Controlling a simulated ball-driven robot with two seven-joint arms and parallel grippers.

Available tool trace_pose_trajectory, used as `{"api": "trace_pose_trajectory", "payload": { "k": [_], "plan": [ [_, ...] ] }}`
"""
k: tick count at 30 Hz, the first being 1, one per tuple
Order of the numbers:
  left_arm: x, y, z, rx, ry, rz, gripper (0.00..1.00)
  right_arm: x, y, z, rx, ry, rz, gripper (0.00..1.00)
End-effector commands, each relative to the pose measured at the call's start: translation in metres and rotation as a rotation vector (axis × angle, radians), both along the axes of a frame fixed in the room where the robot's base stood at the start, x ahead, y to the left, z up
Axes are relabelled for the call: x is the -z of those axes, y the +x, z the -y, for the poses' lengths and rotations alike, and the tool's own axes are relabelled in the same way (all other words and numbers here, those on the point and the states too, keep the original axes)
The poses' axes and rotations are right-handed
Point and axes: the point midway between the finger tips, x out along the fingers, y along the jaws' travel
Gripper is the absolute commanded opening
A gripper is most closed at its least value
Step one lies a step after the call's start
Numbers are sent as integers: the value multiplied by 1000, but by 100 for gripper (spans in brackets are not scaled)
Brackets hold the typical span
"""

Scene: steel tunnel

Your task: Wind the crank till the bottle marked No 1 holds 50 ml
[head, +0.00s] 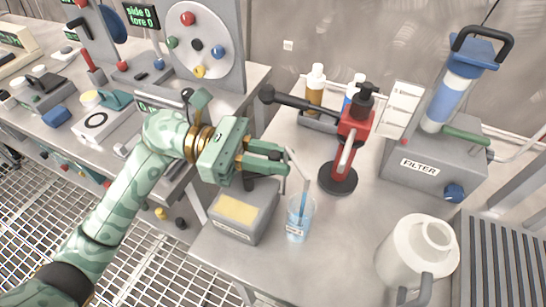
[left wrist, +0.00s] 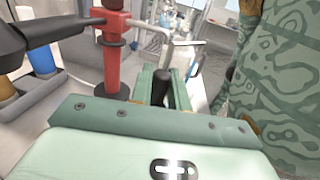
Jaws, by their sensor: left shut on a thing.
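My left gripper (head: 283,162) is shut on a dark upright grip (left wrist: 164,86), which shows between its fingers in the left wrist view. It may be the crank's handle; the rest of it is mostly hidden. A clear vessel (head: 300,222) with blue liquid stands just below and right of the gripper. Its small label and liquid level are too small to read, so I cannot tell whether it is No 1. A red hand pump (head: 352,135) with a long black lever (head: 290,101) and a spout stands behind the vessel. My right gripper is not in view.
A grey box (head: 233,222) with a yellow top stands left of the vessel. Orange (head: 315,92) and blue bottles stand in a rack behind. A white jug (head: 410,258) and the FILTER unit (head: 430,170) are at the right. Bench is clear between vessel and jug.

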Motion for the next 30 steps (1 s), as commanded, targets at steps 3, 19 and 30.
{"api": "trace_pose_trajectory", "payload": {
  "k": [3,19,30],
  "plan": [
    [3,0,0,33,-1,-1,0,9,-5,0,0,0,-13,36],
    [1,-2,0,38,1,-3,36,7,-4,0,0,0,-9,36],
    [2,11,-42,34,6,-5,36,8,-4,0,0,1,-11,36]
  ]
}}
